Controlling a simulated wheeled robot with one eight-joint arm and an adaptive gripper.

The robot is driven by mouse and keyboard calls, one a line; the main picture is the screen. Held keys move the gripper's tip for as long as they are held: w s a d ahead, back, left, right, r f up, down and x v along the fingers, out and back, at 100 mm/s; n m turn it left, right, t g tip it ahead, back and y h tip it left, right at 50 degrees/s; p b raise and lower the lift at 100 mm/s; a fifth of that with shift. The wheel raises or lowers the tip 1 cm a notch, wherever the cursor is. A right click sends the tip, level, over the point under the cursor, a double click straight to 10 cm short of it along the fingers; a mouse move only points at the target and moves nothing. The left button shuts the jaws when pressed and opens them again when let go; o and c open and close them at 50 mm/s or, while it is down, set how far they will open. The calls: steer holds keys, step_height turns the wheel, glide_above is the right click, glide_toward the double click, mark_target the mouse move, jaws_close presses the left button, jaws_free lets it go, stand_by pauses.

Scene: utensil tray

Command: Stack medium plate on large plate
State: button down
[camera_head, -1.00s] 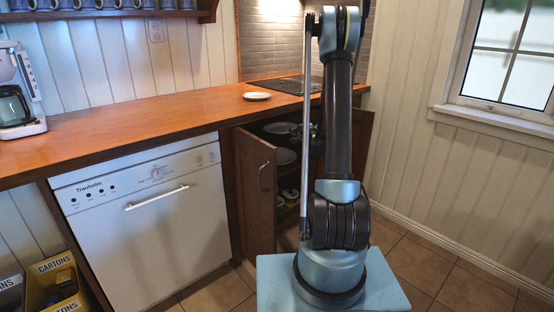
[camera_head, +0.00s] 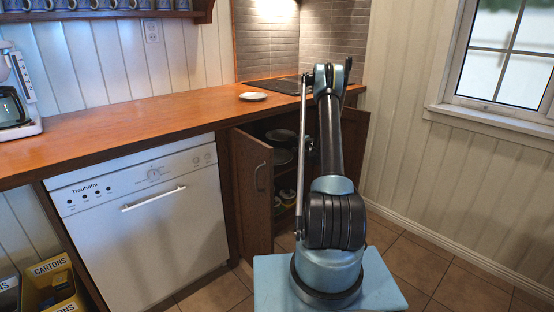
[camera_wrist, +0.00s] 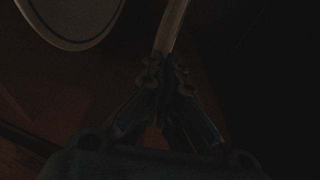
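A white plate (camera_head: 253,96) lies flat on the wooden counter near the stove. Inside the open cabinet, a dark-shaded plate (camera_head: 281,134) shows above another plate (camera_head: 283,156). I cannot tell their sizes for certain. In the dark wrist view, my gripper (camera_wrist: 165,75) has its fingers close together, with the thin pale edge of a plate (camera_wrist: 172,25) rising from between them. It looks shut on that edge. A round pale plate (camera_wrist: 72,18) shows at the top left, apart from the fingers. In the head view my gripper is hidden behind my arm and the cabinet.
The cabinet door (camera_head: 253,190) stands open left of my arm, beside the white dishwasher (camera_head: 143,220). Small items sit low in the cabinet. The counter (camera_head: 150,121) is clear between the coffee maker (camera_head: 15,100) and the counter plate.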

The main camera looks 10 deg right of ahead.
steer(key=shift+f, duration=4.9)
steer(key=c, duration=2.3)
jaws_free()
steer(key=shift+f, duration=0.45)
steer(key=shift+o, duration=1.1)
steer(key=shift+r, duration=0.1)
